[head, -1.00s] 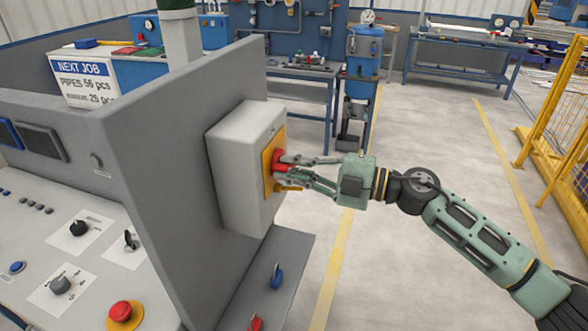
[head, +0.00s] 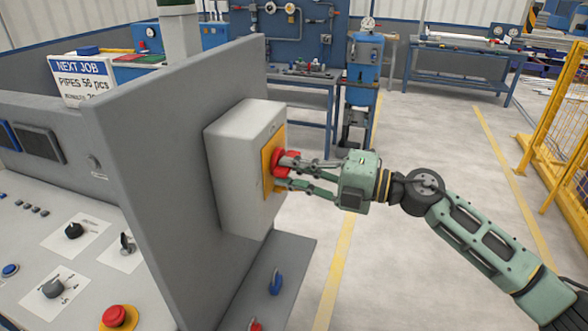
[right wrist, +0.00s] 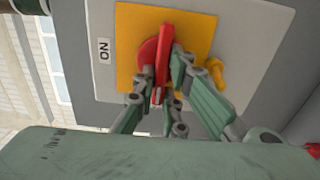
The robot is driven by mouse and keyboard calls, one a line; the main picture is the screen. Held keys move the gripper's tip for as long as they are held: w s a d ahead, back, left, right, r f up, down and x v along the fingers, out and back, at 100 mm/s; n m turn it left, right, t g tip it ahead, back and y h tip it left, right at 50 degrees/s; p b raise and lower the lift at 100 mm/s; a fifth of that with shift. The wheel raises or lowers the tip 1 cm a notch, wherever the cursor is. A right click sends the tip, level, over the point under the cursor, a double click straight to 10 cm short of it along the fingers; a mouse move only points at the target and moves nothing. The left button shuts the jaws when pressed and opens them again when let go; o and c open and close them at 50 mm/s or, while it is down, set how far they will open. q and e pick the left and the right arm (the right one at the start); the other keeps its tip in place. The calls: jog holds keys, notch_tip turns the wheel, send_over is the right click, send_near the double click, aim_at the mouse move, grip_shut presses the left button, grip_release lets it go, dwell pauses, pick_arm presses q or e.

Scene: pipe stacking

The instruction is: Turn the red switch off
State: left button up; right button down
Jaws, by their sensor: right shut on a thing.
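The red switch (head: 279,163) is a rotary handle on a yellow plate (head: 267,170). The plate is on the side of a light grey box (head: 235,165) fixed to the console's grey panel. My right gripper (head: 284,174) reaches it from the right and is shut on the red handle. In the right wrist view the red handle (right wrist: 165,62) stands between the two fingers (right wrist: 160,92). An "ON" label (right wrist: 104,50) shows left of the yellow plate (right wrist: 197,28), and the handle points roughly along the picture's vertical. My left gripper is not in view.
The console desk (head: 70,215) carries black knobs and a red mushroom button (head: 118,317). A blue lever (head: 275,282) is on the ledge below the box. A yellow fence (head: 560,125) stands at the far right. The floor (head: 420,150) between is clear.

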jog(key=c, duration=1.8)
grip_release()
jog(key=v, duration=1.2)
